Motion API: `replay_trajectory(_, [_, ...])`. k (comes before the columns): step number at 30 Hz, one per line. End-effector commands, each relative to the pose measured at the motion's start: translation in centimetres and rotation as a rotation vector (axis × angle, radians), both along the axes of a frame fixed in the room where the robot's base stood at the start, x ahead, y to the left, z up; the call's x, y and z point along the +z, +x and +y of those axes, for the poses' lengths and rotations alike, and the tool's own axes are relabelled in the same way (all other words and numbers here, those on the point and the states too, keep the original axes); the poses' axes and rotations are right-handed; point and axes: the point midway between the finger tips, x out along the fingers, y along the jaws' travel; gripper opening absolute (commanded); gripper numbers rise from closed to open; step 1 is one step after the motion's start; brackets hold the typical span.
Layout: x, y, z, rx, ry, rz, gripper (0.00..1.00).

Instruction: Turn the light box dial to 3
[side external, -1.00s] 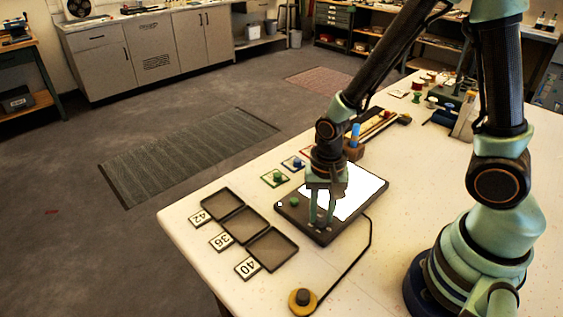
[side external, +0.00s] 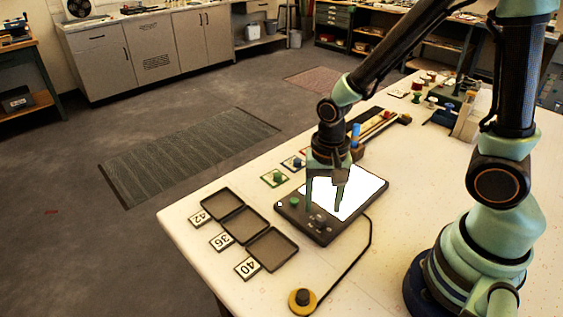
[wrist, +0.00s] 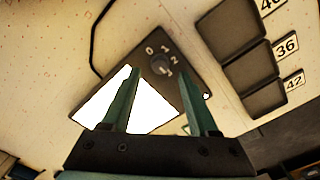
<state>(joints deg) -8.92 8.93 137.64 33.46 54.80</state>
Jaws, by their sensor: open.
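The light box (side external: 322,238) lies flat on the table, a dark frame around a bright white panel (side external: 356,188). Its dial (wrist: 159,63) is a small dark knob in the wrist view, ringed by printed numbers from 0 upward; the lowest label is partly obscured. I cannot clearly tell which number the dial points to. In the side view the dial area is small and dim. My gripper (side external: 323,206) is open and empty above the box, its fingers apart from the dial. In the wrist view my gripper (wrist: 160,75) has its two fingertips spread on either side below the dial.
Three dark trays (side external: 244,226) with cards 42, 36 and 40 lie left of the box. A cable runs from the box to a yellow round piece with a black knob (side external: 302,299). Small coloured items on cards (side external: 276,178) lie behind.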

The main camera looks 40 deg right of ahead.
Motion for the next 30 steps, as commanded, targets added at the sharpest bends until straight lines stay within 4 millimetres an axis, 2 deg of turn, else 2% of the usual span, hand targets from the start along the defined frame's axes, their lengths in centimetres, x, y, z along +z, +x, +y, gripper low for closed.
replay_trajectory(9, [5.7, 0.2, 0.0, 0.000, 0.001, -0.007, 0.60])
replay_trajectory(15, [8.1, 0.1, 0.0, -0.001, 0.001, -0.005, 0.60])
replay_trajectory(20, [8.8, 0.0, 0.0, -0.001, 0.000, -0.001, 0.60])
replay_trajectory(30, [9.0, 0.1, -0.1, 0.009, 0.001, -0.009, 0.60])
